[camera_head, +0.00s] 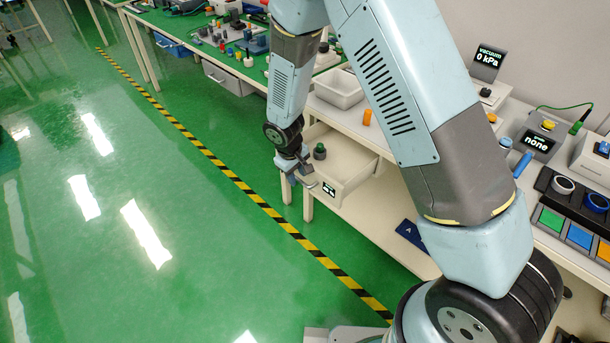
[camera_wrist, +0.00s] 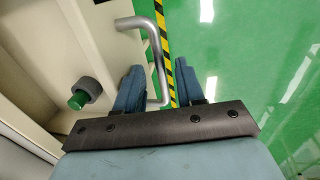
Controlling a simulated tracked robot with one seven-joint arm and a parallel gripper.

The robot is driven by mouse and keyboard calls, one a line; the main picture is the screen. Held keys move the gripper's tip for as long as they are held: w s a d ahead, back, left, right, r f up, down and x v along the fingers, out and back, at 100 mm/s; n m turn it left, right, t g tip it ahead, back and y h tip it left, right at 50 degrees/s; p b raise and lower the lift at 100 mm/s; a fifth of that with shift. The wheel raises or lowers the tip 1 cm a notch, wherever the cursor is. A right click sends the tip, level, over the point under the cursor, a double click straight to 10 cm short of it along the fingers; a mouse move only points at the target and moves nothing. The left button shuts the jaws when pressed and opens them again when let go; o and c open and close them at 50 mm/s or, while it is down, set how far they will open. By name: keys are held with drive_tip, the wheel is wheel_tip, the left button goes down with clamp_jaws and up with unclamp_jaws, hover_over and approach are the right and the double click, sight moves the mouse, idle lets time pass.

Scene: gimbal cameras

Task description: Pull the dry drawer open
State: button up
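The white drawer (camera_head: 345,180) stands out from under the bench and is open at the top, with a small dark label (camera_head: 329,188) on its front, too small to read surely. A dark cylinder with a green end (camera_head: 320,152) is inside; it also shows in the wrist view (camera_wrist: 86,93). The bent metal handle (camera_wrist: 150,45) shows in the wrist view. My gripper (camera_wrist: 160,85) is at the drawer front, its blue fingers apart on either side of the handle bar. A gap shows between the bar and the right finger. The gripper also shows in the head view (camera_head: 297,176).
The bench carries a white bin (camera_head: 338,90), an orange cylinder (camera_head: 367,117) and a display reading "none" (camera_head: 538,143). A dark blue card (camera_head: 411,234) lies on the lower shelf. Green floor with a yellow-black stripe (camera_head: 250,193) is clear in front of the drawer.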

wheel_tip(320, 180, up, 13)
drive_tip(key=s+a, duration=0.1)
drive_tip(key=s, duration=0.1)
drive_tip(key=shift+a+r, duration=0.15)
drive_tip(key=shift+a, duration=0.15)
idle(0.3)
drive_tip(key=s+d+r+m+t+y, duration=0.1)
drive_tip(key=d+r+m, duration=0.2)
drive_tip(key=d+r, duration=0.7)
drive_tip(key=s+d+r+m, duration=0.2)
drive_tip(key=d+r, duration=0.8)
drive_tip(key=s+d+r+m+t, duration=0.1)
drive_tip(key=s+d+r+m, duration=0.1)
drive_tip(key=s+d+r, duration=0.2)
drive_tip(key=s+d+r+m+t, duration=0.2)
drive_tip(key=s+d+r, duration=0.3)
drive_tip(key=s+d, duration=0.4)
drive_tip(key=s+m, duration=0.1)
drive_tip(key=s, duration=0.2)
drive_tip(key=shift+s+d+r, duration=0.15)
drive_tip(key=shift+s, duration=0.05)
